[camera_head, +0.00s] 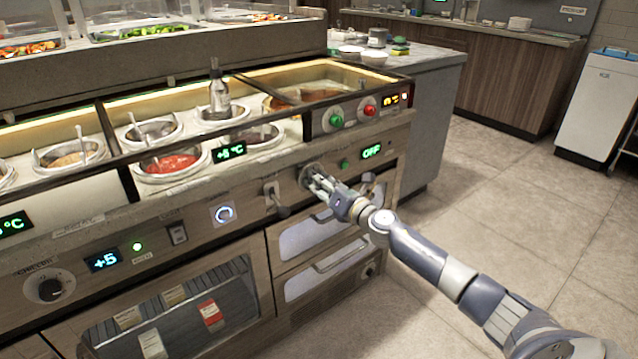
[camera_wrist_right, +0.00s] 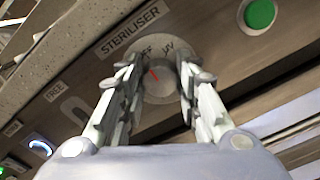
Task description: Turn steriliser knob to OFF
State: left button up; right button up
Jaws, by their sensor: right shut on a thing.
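The pointer leans up and left, toward dial lettering that is partly hidden by a finger. In the head view the dial (camera_head: 306,172) is mostly covered by my right gripper (camera_head: 318,180). My right gripper's fingers (camera_wrist_right: 155,90) are closed on either side of the knob. A green display (camera_head: 371,151) right of the knob reads "OFF". My left gripper is not in view.
A green button (camera_wrist_right: 260,13) sits right of the knob. A tap-like lever (camera_head: 274,197) sticks out left of it. Sauce wells with a red sauce (camera_head: 168,164) and a bottle (camera_head: 219,92) stand above the panel. Drawers (camera_head: 322,235) are below. Open floor (camera_head: 500,190) lies to the right.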

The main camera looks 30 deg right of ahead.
jog(key=shift+a+f, duration=0.1)
jog(key=shift+f, duration=0.05)
dwell(0.3)
jog(key=o, duration=1.1)
jog(key=shift+c, duration=0.2)
jog(key=shift+s, duration=0.15)
jog(key=s+d, duration=0.1)
jog(key=s, duration=1)
jog(key=shift+s, duration=0.35)
